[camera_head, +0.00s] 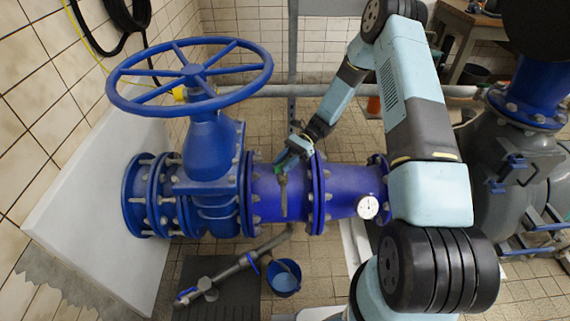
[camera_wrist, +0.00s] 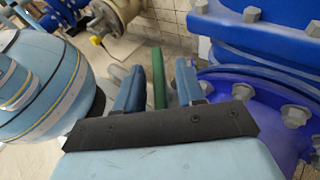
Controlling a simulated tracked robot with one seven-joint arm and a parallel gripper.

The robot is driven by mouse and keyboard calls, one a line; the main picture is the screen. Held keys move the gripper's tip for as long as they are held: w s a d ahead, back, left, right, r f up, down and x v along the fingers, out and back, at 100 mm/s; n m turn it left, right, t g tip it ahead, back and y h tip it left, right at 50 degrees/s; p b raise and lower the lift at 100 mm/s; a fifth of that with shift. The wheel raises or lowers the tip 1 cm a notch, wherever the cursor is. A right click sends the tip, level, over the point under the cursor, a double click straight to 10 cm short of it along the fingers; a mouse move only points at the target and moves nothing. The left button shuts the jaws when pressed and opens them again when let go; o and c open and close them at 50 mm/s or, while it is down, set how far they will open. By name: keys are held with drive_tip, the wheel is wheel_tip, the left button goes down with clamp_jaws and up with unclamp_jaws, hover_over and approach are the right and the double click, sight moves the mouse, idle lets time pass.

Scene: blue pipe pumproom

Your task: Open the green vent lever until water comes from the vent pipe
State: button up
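The green vent lever (camera_head: 281,166) is on top of the blue pipe section, small and partly hidden by my gripper in the head view. In the wrist view the green lever (camera_wrist: 158,78) stands between my two blue fingers, with narrow gaps beside it. My gripper (camera_wrist: 159,82) is open around the lever. My gripper (camera_head: 293,152) also shows in the head view, above the pipe. A thin grey-brown fitting (camera_head: 284,196) hangs in front of the pipe below the lever; I cannot tell if it is the vent pipe. No running water is visible.
A large blue handwheel (camera_head: 190,75) rises left of my gripper. Blue flanges flank the pipe, and a gauge (camera_head: 367,207) sits to the right. Below are a blue bucket (camera_head: 284,278) and a grey pipe with a blue handle (camera_head: 225,273). A grey pump (camera_head: 500,165) is at right.

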drive_tip(key=v, duration=1.3)
drive_tip(key=shift+w+d, duration=0.15)
drive_tip(key=shift+d, duration=0.05)
idle(1.0)
